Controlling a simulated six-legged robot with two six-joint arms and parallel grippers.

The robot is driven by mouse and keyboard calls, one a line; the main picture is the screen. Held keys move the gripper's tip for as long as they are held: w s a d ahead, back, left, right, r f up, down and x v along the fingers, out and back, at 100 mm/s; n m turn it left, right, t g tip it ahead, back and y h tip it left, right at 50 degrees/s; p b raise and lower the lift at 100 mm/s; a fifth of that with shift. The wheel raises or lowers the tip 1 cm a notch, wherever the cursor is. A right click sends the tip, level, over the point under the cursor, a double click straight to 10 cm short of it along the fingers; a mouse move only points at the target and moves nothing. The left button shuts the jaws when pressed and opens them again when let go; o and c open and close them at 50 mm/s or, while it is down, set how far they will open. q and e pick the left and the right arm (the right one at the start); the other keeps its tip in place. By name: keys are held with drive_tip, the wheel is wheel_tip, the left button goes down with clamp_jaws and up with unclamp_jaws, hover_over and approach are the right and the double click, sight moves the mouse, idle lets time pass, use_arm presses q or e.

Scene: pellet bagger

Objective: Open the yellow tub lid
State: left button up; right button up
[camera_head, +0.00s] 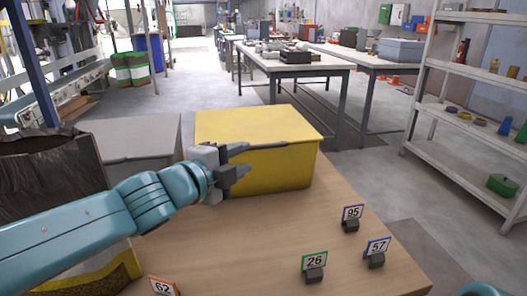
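The yellow tub (270,168) stands on the wooden table, with its yellow lid (258,123) lying flat and closed on top. My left gripper (242,161) is in front of the tub's left front side, below the lid's edge. Its fingers point right and look spread apart, with nothing between them. I cannot tell whether a finger touches the tub. The gripper hides part of the tub's left front corner. My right gripper does not show; only a small teal piece shows at the bottom right edge.
A grey tub (130,143) stands left of the yellow one, beside a dark open bag (50,170). Number tags 95 (352,213), 57 (377,247), 26 (314,262) and 62 (163,287) stand on the table (240,250). White shelves (470,130) are at right.

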sight(263, 147)
use_arm(q)
drive_tip(key=x, duration=0.9)
drive_tip(key=shift+w+d, duration=0.1)
drive_tip(key=shift+w, duration=0.15)
drive_tip(key=shift+p, duration=0.3)
clamp_jaws()
